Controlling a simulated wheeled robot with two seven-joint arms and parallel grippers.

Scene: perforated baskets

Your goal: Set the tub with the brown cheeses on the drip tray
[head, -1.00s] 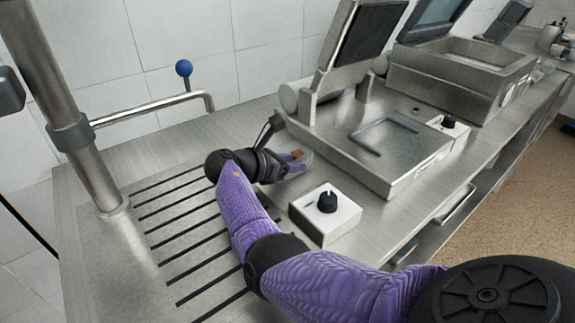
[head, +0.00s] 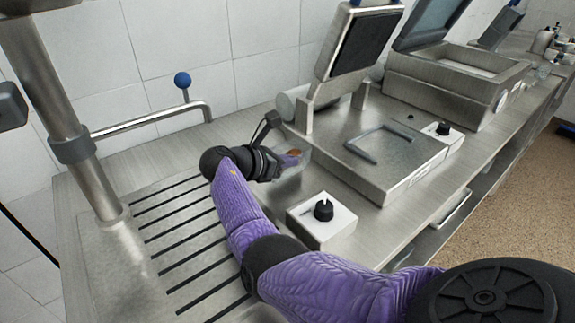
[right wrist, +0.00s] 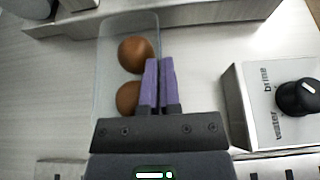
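The clear tub (right wrist: 112,50) holds two round brown cheeses (right wrist: 135,54), seen in the right wrist view. In the head view the tub (head: 291,170) is a faint shape at my gripper. My right gripper (right wrist: 159,62) has its purple fingers nearly together, one on each side of the tub's right wall. In the head view the right gripper (head: 290,158) is over the counter, between the slotted drip tray (head: 150,282) and the steel machine. Whether the tub touches the counter is unclear. The left gripper is out of view.
A white box with a black knob (head: 323,210) stands to the right of the gripper; it also shows in the right wrist view (right wrist: 258,110). A steel machine (head: 385,150) is behind it. A rail with a blue ball (head: 182,79) runs beyond the tray. The tray's visible surface is clear.

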